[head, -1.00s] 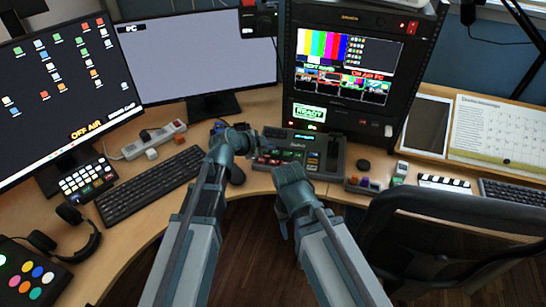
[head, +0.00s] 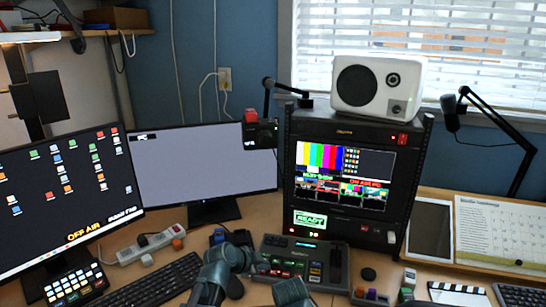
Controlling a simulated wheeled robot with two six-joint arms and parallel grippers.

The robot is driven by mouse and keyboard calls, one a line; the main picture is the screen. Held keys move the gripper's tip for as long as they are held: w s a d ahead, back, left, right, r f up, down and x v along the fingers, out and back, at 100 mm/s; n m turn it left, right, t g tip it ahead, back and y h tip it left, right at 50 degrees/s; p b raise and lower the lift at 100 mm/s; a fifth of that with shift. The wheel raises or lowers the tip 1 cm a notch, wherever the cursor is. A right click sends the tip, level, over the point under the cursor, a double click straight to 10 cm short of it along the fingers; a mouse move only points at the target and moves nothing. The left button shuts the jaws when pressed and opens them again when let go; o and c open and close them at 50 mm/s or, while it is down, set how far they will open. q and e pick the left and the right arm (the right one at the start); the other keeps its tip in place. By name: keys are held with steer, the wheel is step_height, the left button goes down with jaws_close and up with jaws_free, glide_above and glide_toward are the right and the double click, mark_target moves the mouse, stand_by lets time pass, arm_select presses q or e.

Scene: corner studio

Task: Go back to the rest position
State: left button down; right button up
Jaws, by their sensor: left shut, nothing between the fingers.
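My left gripper (head: 240,252) shows at the bottom centre of the head view, just left of the control panel (head: 300,262) with its lit buttons. It is shut with nothing in it. My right gripper (head: 292,291) is at the bottom edge, in front of the panel. Its fingers are not clear enough to tell open from shut. Most of both arms is out of the picture below.
Behind stand a grey monitor (head: 205,175), an OFF AIR monitor (head: 65,195) and a black rack (head: 345,205) with a white speaker (head: 378,86) on top. A keyboard (head: 150,285) lies left, a tablet (head: 430,230) right. The desk is crowded.

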arm_select(q)
steer(key=s+a+f+n+g+y, duration=0.3)
steer(key=s+a+n, duration=0.4)
steer(key=s+n, duration=0.15)
steer(key=s+a+f+n+g+y, duration=0.3)
steer(key=s+a+f+n, duration=0.1)
steer(key=s+a+n, duration=0.4)
steer(key=s+d+r+m+g+y+p, duration=0.1)
steer(key=s+d+r+m+p, duration=0.3)
steer(key=s+d+r+p, duration=0.3)
steer(key=d+r+p, duration=0.2)
steer(key=d+r, duration=0.1)
steer(key=d, duration=0.1)
steer(key=shift+d+m+p, duration=0.35)
steer(key=shift+p, duration=0.05)
arm_select(e)
step_height(320, 180, up, 10)
steer(key=shift+f, duration=0.15)
